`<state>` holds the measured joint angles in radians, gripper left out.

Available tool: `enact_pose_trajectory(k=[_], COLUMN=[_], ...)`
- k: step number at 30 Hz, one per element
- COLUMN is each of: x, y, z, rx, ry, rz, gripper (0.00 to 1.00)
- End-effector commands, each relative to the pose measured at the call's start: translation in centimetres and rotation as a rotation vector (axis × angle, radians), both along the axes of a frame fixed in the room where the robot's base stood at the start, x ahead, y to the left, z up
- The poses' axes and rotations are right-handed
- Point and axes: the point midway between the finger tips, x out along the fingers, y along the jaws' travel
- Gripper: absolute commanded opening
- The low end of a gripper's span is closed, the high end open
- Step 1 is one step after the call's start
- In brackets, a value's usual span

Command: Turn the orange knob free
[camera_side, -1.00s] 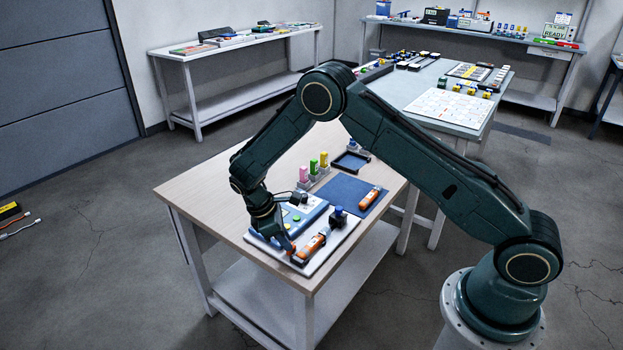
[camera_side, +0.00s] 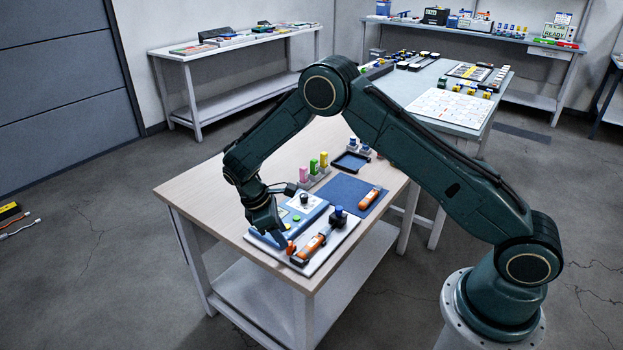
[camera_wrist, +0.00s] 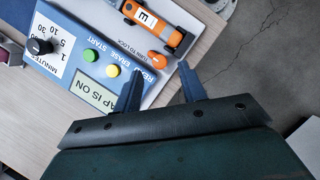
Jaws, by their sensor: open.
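The small orange knob (camera_wrist: 156,59) sits beside the "TURN TO LOCK" lettering in the wrist view, and in the side view it is a small orange spot (camera_side: 290,247). My gripper (camera_wrist: 161,69) is open, with one fingertip on each side of the knob in the picture; neither is seen to grip it. In the side view my gripper (camera_side: 283,238) is low over the board's near left end. An orange-and-black device (camera_wrist: 170,12) with a white "E" label lies beside the knob. The blue timer box (camera_wrist: 72,58) has a black dial, coloured buttons and a display partly hidden by a finger.
A blue mat (camera_side: 341,187) with a second orange device (camera_side: 370,198) lies behind the board. Pink, green and yellow blocks (camera_side: 313,168) and a dark tray (camera_side: 350,162) stand farther back. Bare wood (camera_side: 215,198) is free at the left.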

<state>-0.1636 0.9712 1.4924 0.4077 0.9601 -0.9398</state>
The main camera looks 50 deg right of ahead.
Motion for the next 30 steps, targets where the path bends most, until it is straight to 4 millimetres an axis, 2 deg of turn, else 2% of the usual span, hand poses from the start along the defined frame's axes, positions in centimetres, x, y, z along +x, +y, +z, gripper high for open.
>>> enact_pose_trajectory(k=[15,22,30], x=[2.4,2.9,3.0], y=[2.5,3.0,3.1], z=[8.1,9.8,10.3], rx=[0.003,0.000,0.001], ry=[-0.006,-0.004,-0.002], rz=[0.002,0.003,0.001], gripper=[0.41,0.41,0.41])
